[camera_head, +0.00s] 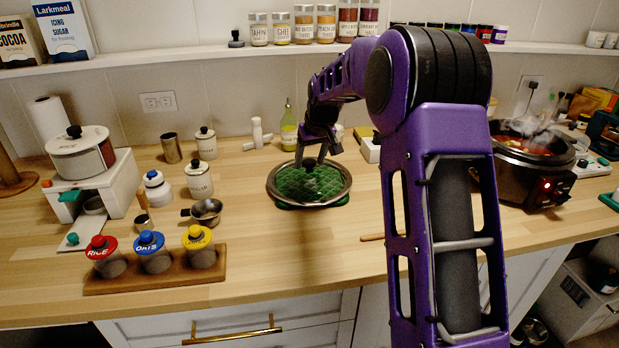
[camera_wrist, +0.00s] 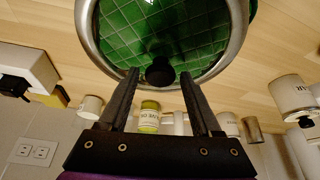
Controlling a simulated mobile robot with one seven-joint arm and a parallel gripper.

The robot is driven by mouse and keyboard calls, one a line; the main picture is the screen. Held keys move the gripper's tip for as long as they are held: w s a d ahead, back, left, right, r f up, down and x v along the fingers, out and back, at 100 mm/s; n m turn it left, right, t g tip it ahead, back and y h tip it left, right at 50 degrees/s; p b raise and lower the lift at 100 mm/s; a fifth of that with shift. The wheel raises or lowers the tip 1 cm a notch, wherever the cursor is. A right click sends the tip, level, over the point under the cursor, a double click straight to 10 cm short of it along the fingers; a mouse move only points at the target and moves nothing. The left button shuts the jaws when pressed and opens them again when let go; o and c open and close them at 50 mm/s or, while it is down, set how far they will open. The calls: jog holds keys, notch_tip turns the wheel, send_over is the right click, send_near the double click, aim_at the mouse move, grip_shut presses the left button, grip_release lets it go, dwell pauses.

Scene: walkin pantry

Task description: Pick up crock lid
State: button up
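The crock lid (camera_head: 325,183) is a round see-through lid with a steel rim, lying on a green gridded pad (camera_head: 283,206) on the wooden counter. Whether the fingertips reach down to the knob's height I cannot tell.
A steaming open slow cooker (camera_head: 536,163) stands at the right. A rack of coloured-lid jars (camera_head: 152,258) is front left. Counter right in front of the lid is clear.

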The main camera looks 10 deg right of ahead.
grip_shut()
jog(key=shift+r, duration=0.15)
dwell(0.9)
